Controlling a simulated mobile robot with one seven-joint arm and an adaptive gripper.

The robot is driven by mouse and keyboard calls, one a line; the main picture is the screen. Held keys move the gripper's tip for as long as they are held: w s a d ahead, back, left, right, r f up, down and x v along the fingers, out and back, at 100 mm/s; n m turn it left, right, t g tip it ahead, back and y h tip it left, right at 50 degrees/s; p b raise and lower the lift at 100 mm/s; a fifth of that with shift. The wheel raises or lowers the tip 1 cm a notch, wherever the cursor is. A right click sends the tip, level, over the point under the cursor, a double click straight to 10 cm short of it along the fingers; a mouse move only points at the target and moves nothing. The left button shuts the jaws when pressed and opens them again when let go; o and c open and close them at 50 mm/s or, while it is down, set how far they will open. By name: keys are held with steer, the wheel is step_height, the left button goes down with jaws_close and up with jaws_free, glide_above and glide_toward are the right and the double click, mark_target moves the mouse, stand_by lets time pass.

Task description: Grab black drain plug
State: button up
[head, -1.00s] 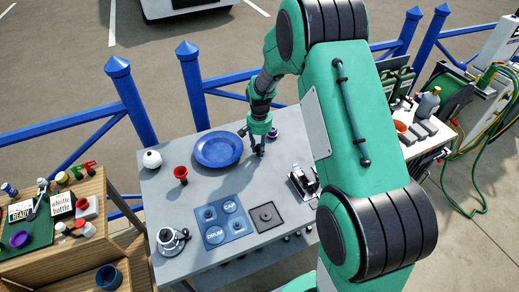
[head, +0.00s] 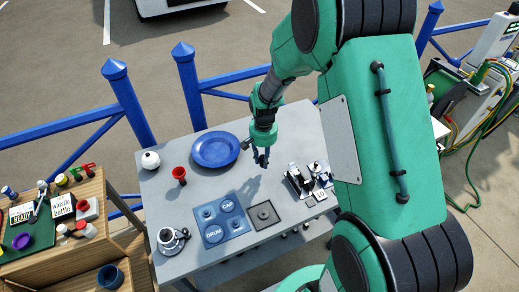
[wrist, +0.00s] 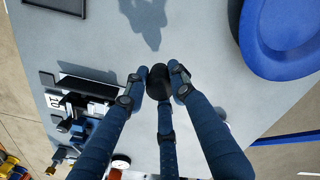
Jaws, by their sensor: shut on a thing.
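My gripper (head: 262,162) is above the grey table (head: 185,212), to the right of the blue plate. In the wrist view its blue fingers (wrist: 156,98) are closed around a small round black thing, the black drain plug (wrist: 158,77). The plug sits between the fingertips, with its lower part hidden by them. The gripper's shadow falls on the table apart from the fingers, so the plug is held clear of the surface. In the head view the plug is too small to make out.
The blue plate (head: 215,149) is left of my gripper. A red funnel-like thing (head: 179,174), a white ball (head: 150,160), a blue labelled mat (head: 223,221) and a dark square plate (head: 264,215) are on the table. Black-and-white devices (head: 300,180) stand at right. Bare tabletop lies between.

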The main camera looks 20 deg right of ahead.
steer(key=shift+s+a+r+p, duration=0.1)
steer(key=shift+s+a, duration=0.05)
steer(key=shift+s, duration=0.75)
steer(key=shift+s+a+r+p, duration=0.1)
steer(key=shift+s+a, duration=0.05)
steer(key=shift+s, duration=0.75)
steer(key=shift+s+a+r+p, duration=0.1)
steer(key=shift+s+a, duration=0.05)
steer(key=shift+s, duration=0.75)
steer(key=shift+w+a, duration=0.1)
